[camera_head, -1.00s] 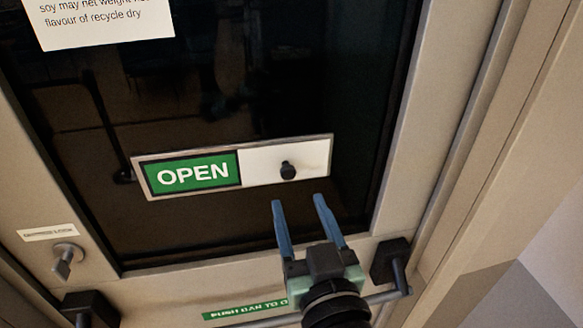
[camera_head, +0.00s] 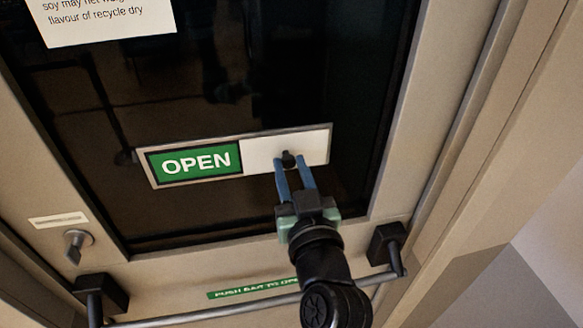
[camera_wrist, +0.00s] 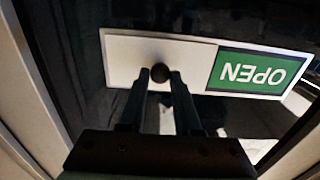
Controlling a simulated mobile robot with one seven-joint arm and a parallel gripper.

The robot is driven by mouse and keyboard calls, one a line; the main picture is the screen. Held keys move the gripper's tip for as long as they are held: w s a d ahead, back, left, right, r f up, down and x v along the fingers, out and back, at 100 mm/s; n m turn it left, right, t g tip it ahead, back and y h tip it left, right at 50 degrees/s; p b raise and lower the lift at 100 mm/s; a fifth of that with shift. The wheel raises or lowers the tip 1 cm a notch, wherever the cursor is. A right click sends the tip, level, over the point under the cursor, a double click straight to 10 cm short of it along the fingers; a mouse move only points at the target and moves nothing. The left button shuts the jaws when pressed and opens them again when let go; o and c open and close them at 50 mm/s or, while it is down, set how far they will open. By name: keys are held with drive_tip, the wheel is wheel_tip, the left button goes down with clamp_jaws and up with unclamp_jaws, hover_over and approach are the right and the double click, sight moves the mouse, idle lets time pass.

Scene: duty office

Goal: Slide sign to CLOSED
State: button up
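The sliding sign (camera_head: 240,157) is on the dark glass of the door. Its left part shows a green panel reading OPEN (camera_head: 197,163); its right part is a plain white slider with a small black knob (camera_head: 289,158). In the wrist view the sign appears upside down, with the OPEN panel (camera_wrist: 250,72) at right and the knob (camera_wrist: 158,74) near the middle. My gripper (camera_head: 292,166) is at the knob, with one blue finger on each side. The fingers are apart with the knob between their tips; whether they touch it cannot be told.
A push bar (camera_head: 240,303) with black end brackets crosses the door below my gripper. A lock knob (camera_head: 77,243) is at the lower left. A printed paper (camera_head: 105,18) is on the glass above the sign. The door frame stands at right.

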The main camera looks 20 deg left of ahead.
clamp_jaws()
idle(1.0)
